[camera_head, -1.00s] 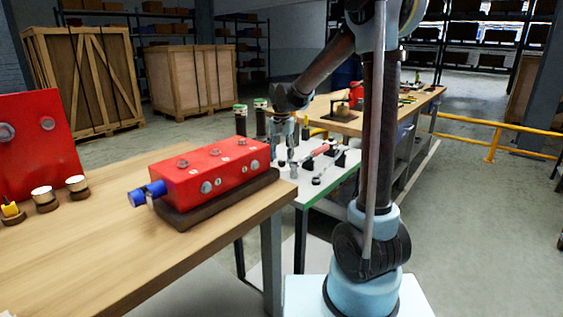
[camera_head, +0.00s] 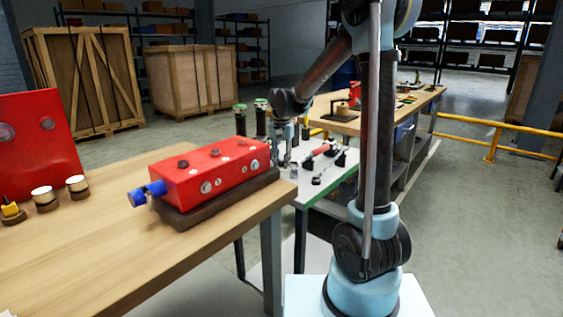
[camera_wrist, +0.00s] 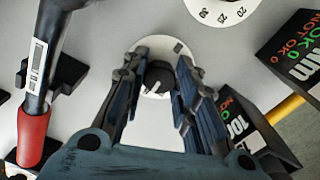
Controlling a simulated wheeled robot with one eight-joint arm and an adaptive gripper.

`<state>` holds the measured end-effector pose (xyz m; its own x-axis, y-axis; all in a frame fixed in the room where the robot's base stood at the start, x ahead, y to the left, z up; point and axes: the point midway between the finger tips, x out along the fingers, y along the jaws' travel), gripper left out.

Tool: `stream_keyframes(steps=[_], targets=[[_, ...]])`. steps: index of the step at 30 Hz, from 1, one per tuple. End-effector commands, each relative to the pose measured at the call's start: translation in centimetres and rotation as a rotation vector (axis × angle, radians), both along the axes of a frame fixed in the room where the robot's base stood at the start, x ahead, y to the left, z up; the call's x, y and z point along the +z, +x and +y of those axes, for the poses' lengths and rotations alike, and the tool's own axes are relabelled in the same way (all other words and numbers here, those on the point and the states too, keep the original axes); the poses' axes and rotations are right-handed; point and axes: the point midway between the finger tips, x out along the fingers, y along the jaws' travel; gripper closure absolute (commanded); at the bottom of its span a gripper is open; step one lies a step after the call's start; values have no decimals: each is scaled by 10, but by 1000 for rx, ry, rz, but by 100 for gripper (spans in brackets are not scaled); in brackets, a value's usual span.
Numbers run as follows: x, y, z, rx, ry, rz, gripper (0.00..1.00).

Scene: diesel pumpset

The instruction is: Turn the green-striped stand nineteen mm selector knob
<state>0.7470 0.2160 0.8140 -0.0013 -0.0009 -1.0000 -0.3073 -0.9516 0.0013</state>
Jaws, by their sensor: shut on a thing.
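The selector knob (camera_wrist: 158,80) is small, round and black with a white pointer line. It sits on a white round dial plate on the pale top of the green-edged stand (camera_head: 334,211). In the wrist view, my gripper (camera_wrist: 157,66) has one finger on each side of the knob and is shut on it. The fingers hide part of the dial plate. In the head view, my gripper (camera_head: 284,162) is low over the left part of the stand top, and the knob cannot be made out there. Any size marking by the knob is not readable.
A tool with a red handle (camera_wrist: 33,135) lies in black holders left of my gripper. Black display boxes (camera_wrist: 288,55) stand at the right, and another white dial (camera_wrist: 222,10) is beyond. A wooden bench with a red block (camera_head: 210,172) stands close on the left.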

Motion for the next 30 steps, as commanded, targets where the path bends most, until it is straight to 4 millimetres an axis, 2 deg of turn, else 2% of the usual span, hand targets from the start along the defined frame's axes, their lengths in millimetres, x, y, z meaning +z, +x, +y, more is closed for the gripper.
stream_keyframes(steps=[8,21,30], targets=[[0,0,1,106,3,-1,97],[1,1,1,427,4,-2,97],[1,1,0,569,4,-3,97]])
